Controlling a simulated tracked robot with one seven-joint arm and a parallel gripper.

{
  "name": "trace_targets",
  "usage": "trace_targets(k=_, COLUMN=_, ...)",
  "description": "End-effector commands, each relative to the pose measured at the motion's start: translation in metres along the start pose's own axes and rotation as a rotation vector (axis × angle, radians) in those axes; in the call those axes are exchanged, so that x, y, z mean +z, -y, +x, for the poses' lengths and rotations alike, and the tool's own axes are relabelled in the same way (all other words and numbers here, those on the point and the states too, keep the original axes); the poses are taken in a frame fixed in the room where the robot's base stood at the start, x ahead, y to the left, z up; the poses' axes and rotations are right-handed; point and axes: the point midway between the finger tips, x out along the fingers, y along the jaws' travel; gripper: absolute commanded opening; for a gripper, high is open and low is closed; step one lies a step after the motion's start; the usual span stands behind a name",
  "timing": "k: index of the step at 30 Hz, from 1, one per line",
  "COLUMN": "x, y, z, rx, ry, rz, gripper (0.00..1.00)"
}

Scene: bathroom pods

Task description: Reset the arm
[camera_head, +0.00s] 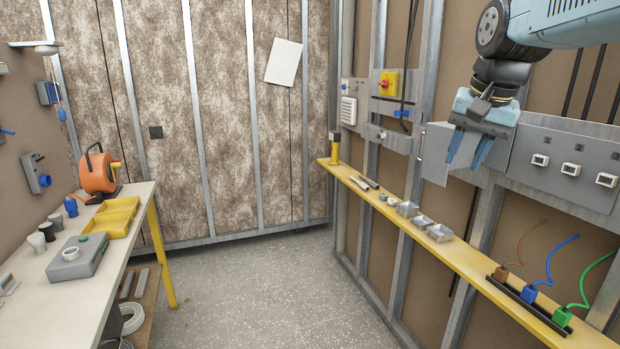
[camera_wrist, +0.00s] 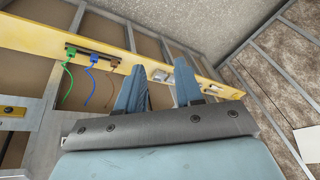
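My gripper (camera_head: 467,150) hangs at the upper right of the head view, on my pale blue arm. Its two blue fingers point down and stand apart with nothing between them. The wrist view also shows the gripper (camera_wrist: 160,90) with a clear gap between the fingers. In the head view it is in front of the stud wall, above the yellow shelf (camera_head: 470,262), and touches nothing that I can see.
A grey panel with white sockets (camera_head: 572,169) is right of my gripper. Brown, blue and green plugs (camera_head: 529,293) sit on the shelf's near end. A workbench (camera_head: 62,300) with an orange reel (camera_head: 98,174) stands at left. The grey floor (camera_head: 262,290) between is clear.

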Motion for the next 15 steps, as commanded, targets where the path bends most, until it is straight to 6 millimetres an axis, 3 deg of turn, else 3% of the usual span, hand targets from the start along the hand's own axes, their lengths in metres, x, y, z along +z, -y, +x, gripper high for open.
trace_targets(k=1, x=0.019, y=-0.004, z=0.004, rx=-0.008, ry=-0.016, rz=-0.052, gripper=0.36)
trace_targets(k=9, x=0.100, y=-0.022, z=0.038, rx=-0.023, ry=-0.107, rz=-0.339, gripper=0.36)
trace_targets(k=15, x=0.135, y=-0.032, z=0.058, rx=-0.015, ry=-0.153, rz=-0.474, gripper=0.36)
